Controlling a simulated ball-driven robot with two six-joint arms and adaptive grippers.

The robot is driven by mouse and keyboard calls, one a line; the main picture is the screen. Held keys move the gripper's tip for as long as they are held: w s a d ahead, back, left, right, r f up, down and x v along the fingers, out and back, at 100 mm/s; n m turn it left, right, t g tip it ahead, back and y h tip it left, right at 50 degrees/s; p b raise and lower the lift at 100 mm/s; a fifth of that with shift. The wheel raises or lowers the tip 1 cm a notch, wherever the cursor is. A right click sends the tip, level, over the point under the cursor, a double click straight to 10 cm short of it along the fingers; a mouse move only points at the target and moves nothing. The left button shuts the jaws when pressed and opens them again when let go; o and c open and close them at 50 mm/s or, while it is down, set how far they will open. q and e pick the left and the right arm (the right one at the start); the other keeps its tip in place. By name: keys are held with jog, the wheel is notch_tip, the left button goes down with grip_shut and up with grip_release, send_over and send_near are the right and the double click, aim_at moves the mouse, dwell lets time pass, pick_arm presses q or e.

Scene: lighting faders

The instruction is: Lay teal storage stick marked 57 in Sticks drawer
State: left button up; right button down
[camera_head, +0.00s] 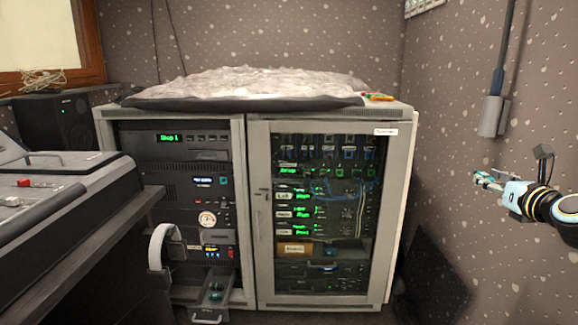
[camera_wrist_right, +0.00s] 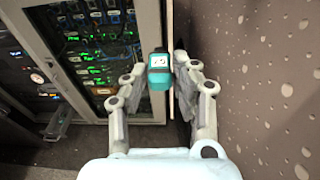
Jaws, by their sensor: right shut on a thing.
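My right gripper (camera_head: 487,180) is at the far right of the head view, in the air to the right of the rack cabinet. In the right wrist view, the right gripper (camera_wrist_right: 160,78) is shut on a teal storage stick (camera_wrist_right: 159,82) with a black part and a pale label; I cannot read the label surely. A small drawer (camera_head: 208,316) is pulled out at the bottom of the left rack, with a green item (camera_head: 215,290) in it. I cannot read its front label. The drawer also shows in the right wrist view (camera_wrist_right: 57,127). My left gripper is out of view.
The glass-doored rack (camera_head: 257,215) is closed and stands between my right gripper and the drawer. Headphones (camera_head: 160,245) hang left of the drawer, near the mixing desk (camera_head: 60,215). A grey wall box (camera_head: 492,117) is above my right gripper.

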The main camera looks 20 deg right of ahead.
jog(key=w+a+r+n+y, duration=0.2)
jog(key=a+n+y, duration=0.25)
jog(key=a, duration=0.75)
jog(key=w+a+r+n+y, duration=0.25)
jog(key=a+y, duration=0.35)
jog(key=a, duration=0.6)
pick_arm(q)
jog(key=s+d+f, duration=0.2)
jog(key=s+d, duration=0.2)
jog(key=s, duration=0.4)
pick_arm(e)
jog(key=s+a+r+n+g+y, duration=0.3)
jog(key=s+a+r+n+y, duration=0.1)
jog(key=a, duration=0.6)
jog(key=s+a+r+n+g+y, duration=0.3)
jog(key=s+a+n+y, duration=0.15)
jog(key=a, duration=0.55)
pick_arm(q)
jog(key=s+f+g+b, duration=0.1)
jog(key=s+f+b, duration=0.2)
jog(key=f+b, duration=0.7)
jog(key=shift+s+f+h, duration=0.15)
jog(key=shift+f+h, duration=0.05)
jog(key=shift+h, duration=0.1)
pick_arm(e)
notch_tip(320, 180, down, 12)
jog(key=shift+s+a+f, duration=0.15)
jog(key=shift+a+f, duration=0.05)
